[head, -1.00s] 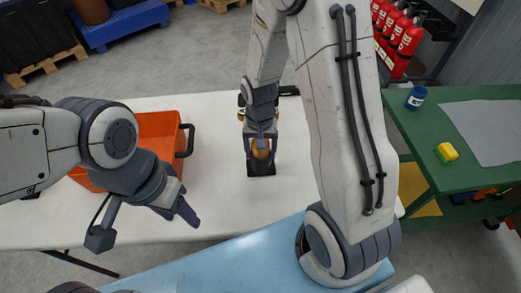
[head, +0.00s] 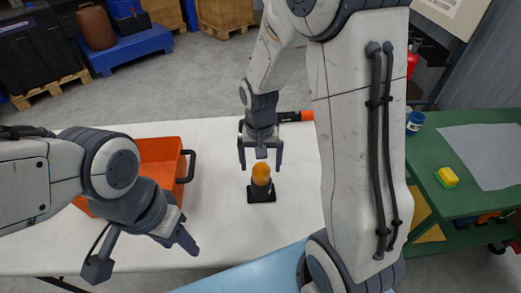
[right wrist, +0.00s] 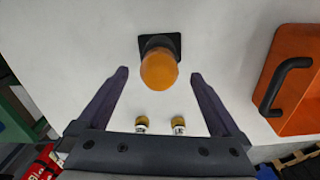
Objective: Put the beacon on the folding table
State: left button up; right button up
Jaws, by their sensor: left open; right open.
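The beacon (head: 261,182), an orange dome on a black square base, stands upright on the white folding table (head: 225,225). In the right wrist view the beacon (right wrist: 159,66) is ahead of the fingertips, between their lines. My right gripper (head: 260,164) is open and empty, just above and behind the beacon in the head view, apart from it. My left gripper (head: 178,240) is over the left front of the table, away from the beacon; it is open with nothing seen in it.
An orange crate (head: 165,160) with a dark handle stands on the table at left. An orange-tipped dark tool (head: 295,117) lies behind my right gripper. A green bench (head: 440,205) at right bears a yellow block (head: 447,177) and a blue jar (head: 415,122).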

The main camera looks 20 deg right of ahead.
notch_tip(320, 180, up, 5)
jog(key=shift+r, duration=0.15)
jog(key=s+a+r+n, duration=0.2)
jog(key=s+a+n, duration=0.4)
jog(key=s, duration=0.3)
jog(key=s+a+r+n+y, duration=0.1)
jog(key=s+a+r+n, duration=0.2)
jog(key=s+a+n, duration=0.3)
jog(key=s+a, duration=0.1)
jog(key=s, duration=0.2)
jog(key=shift+s, duration=0.15)
notch_tip(320, 180, up, 2)
jog(key=shift+r+p, duration=0.1)
jog(key=shift+p, duration=1.1)
